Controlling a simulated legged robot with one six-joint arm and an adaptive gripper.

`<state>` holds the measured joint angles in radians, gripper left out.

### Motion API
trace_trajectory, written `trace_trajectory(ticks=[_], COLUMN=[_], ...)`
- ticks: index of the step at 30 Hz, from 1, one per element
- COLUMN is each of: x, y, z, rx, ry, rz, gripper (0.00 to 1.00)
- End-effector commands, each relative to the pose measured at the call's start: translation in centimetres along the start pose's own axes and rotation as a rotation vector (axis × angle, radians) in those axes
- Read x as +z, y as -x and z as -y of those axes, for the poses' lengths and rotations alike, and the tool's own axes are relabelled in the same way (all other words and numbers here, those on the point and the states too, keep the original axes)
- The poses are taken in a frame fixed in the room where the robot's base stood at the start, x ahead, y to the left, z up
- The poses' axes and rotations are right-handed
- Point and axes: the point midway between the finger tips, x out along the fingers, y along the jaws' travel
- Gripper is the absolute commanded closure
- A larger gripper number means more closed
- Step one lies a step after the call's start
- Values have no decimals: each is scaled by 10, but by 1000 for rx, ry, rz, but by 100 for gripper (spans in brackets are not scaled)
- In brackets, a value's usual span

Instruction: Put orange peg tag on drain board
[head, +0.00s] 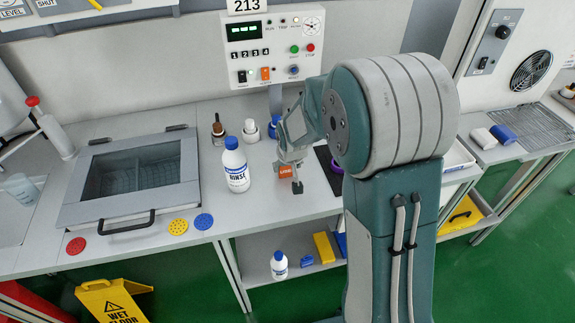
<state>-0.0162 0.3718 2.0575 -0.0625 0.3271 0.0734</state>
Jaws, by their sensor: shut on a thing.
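The orange tag (285,171), with small white lettering I cannot read, shows at the jaws of my gripper (296,185). My gripper is shut on it, pointing down just above the bench, right of a blue-capped bottle. The fingers hide part of the tag, and I cannot tell whether it touches the bench. A grey ridged drain board (531,92) lies on the side bench at the far right.
A blue-and-white rinse bottle (235,166) stands left of my gripper. A lidded grey basin (134,180) is further left, with coloured discs (178,226) at its front. A control box (274,47) stands behind. My arm hides part of the bench's right side.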

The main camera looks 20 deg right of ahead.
Motion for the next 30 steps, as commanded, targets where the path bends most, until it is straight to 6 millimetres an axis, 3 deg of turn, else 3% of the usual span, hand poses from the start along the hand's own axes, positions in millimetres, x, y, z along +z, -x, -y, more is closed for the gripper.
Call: trace_trajectory(ticks=[3, 4, 6, 20, 23, 30], x=[1, 0, 0, -1, -1, -2], y=[-2, -2, -1, 2, 12, 56], z=[0, 0, 0, 0, 0, 0], rx=[0, 0, 0, 0, 0, 0], ry=[-1, -1, -1, 0, -1, -1], rz=[1, 0, 0, -1, -4, -6], gripper=[70, 21, 0, 0, 0, 0])
